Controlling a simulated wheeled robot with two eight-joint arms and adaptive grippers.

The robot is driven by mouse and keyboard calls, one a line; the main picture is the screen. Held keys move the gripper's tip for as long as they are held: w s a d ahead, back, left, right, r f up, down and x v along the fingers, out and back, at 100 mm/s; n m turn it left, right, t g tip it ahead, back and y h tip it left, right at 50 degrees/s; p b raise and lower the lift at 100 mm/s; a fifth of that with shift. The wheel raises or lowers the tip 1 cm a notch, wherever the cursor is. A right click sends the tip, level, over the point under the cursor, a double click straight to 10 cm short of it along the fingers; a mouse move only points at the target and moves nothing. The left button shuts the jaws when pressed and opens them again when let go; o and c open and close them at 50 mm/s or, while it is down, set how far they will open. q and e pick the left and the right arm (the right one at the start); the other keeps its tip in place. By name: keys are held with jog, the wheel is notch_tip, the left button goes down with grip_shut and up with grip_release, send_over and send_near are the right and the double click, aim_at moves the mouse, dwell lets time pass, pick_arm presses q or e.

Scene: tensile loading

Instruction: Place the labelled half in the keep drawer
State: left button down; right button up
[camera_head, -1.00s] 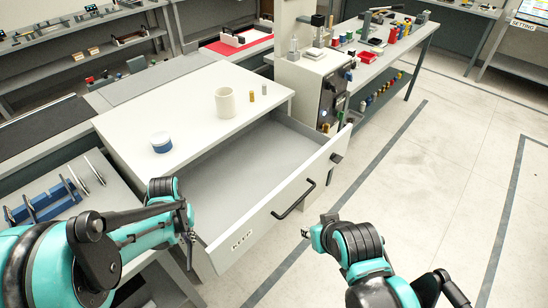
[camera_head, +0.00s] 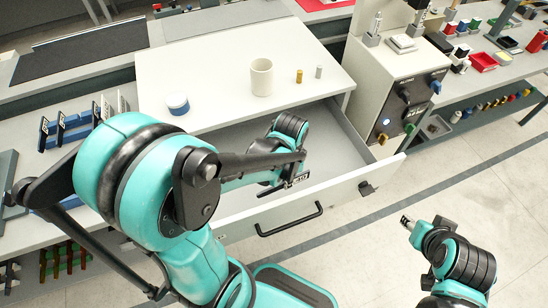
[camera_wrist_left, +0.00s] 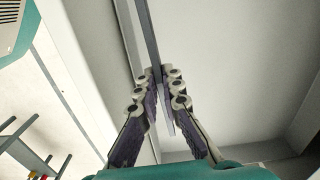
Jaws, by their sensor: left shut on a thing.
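My left gripper (camera_head: 288,184) is above the open drawer (camera_head: 338,148), near the inner side of its front panel. In the left wrist view its fingers (camera_wrist_left: 160,88) are shut on a thin flat grey strip (camera_wrist_left: 150,40), which stands out past the fingertips over the pale drawer floor. I cannot read a label on the strip. In the head view the strip is hard to make out against the gripper. My right gripper (camera_head: 406,220) is out over the floor at the right, away from the drawer; its jaws are too small to judge.
A white mug (camera_head: 261,77), a blue-and-white tin (camera_head: 178,105) and two small cylinders, one gold (camera_head: 299,76) and one grey (camera_head: 318,72), stand on the cabinet top. The drawer handle (camera_head: 290,220) sticks out in front. A grey machine (camera_head: 395,85) stands at right.

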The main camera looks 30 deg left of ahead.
pick_arm(q)
jog(key=shift+w+m, duration=0.1)
jog(key=shift+m, duration=0.3)
jog(key=w+a+f+b, duration=0.1)
jog(key=w+a+f, duration=0.1)
jog(key=w+a+f+b, duration=0.1)
jog(key=w+a+f, duration=0.1)
jog(key=w, duration=0.1)
jog(key=w+a+f+b, duration=0.1)
jog(key=w+a+f, duration=0.1)
jog(key=shift+w+a+f+b, duration=0.1)
jog(key=shift+w+a+b, duration=0.15)
jog(key=shift+a+b, duration=0.1)
jog(key=shift+w+a+f, duration=0.3)
jog(key=shift+a, duration=0.1)
jog(key=shift+f+b, duration=0.9)
jog(key=shift+f, duration=1.1)
jog(key=shift+r, duration=0.1)
